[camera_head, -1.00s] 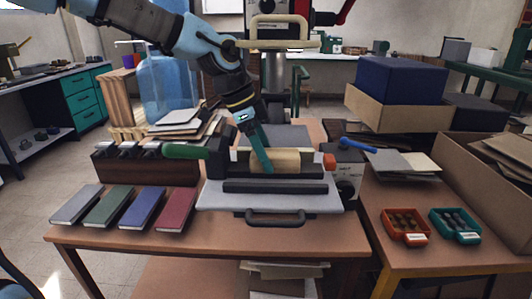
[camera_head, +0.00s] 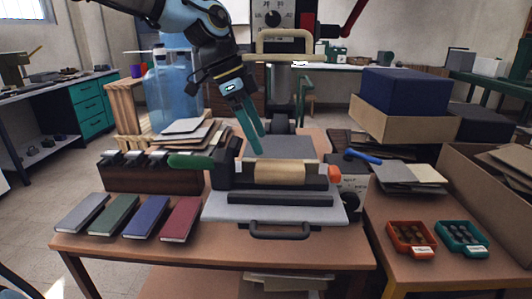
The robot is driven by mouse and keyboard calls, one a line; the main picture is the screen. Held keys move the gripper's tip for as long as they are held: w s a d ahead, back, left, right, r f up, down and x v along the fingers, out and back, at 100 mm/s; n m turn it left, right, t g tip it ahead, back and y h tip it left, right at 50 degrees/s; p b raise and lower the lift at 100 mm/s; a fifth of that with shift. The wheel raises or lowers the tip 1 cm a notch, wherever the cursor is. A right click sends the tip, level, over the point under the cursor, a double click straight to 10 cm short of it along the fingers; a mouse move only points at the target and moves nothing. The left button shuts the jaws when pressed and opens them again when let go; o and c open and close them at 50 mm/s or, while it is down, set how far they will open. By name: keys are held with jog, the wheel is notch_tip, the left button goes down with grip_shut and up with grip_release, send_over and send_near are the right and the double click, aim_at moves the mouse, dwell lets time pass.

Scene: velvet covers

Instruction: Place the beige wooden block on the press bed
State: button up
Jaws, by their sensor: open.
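The beige wooden block (camera_head: 281,172) lies lengthwise on the press bed (camera_head: 222,208), between the dark bar at the front and the raised part behind. My gripper (camera_head: 254,146) is above and behind the block, to its left. Its two teal fingers are apart and hold nothing. The fingertips are clear of the block.
A green-handled lever (camera_head: 190,162) sticks out left of the press. Several books, such as the red one (camera_head: 181,219), lie at the front left. An orange tray (camera_head: 409,239) and a teal tray (camera_head: 462,238) sit at the right. A blue box (camera_head: 406,91) stands behind.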

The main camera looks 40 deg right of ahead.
jog(key=v, duration=0.3)
jog(key=shift+w+a+r, duration=0.1)
jog(key=shift+r, duration=0.25)
jog(key=shift+a, duration=0.1)
